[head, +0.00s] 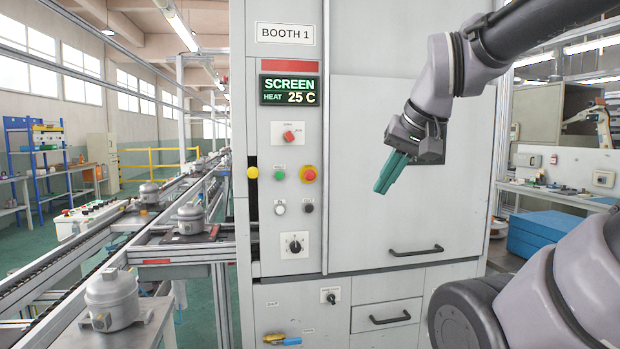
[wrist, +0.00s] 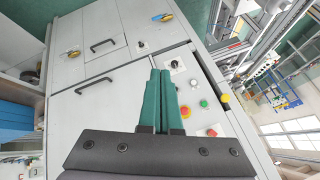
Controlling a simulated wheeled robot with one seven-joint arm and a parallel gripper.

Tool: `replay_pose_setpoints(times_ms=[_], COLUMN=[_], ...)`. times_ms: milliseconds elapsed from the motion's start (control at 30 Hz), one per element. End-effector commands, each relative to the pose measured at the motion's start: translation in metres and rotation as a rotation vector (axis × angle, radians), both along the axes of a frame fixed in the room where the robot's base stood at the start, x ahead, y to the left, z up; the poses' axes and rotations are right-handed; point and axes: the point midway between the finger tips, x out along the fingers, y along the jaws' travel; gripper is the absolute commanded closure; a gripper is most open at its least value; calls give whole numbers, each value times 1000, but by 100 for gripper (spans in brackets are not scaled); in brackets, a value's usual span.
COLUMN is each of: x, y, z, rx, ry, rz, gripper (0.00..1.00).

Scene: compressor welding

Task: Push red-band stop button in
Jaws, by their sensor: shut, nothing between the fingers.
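The grey booth cabinet carries a red band (head: 291,66) above its screen. In the wrist view the red button (wrist: 186,112) shows just right of my fingers. My gripper (head: 380,190), with teal fingers, is shut and empty. It hangs in front of the large blank door, right of the panel and slightly lower than the stop button, apart from it. In the wrist view its fingertips (wrist: 161,71) lie together.
The panel also has a red switch (head: 289,134), white button (head: 279,208), black button (head: 308,206) and rotary knob (head: 294,245). A yellow button (head: 252,172) sits at the cabinet's left edge. A door handle (head: 416,251) juts out below my gripper. A conveyor (head: 140,250) with compressors runs left.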

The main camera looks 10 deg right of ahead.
Motion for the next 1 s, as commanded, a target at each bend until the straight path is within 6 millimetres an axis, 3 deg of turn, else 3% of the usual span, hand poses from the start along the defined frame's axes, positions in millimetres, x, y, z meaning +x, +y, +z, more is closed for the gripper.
replay_pose_setpoints(times_ms=[233, 367, 467, 700, 1000], x=[4, 22, 47, 128, 231], y=[-1, -5, -9, -14, 12], z=[2, 10, 18, 31, 38], rx=[11, 63, 127, 291, 475], ry=[2, 16, 32, 56, 11], rz=[-13, -80, -172, -451, -765], gripper=[100, 100, 100, 100, 100])
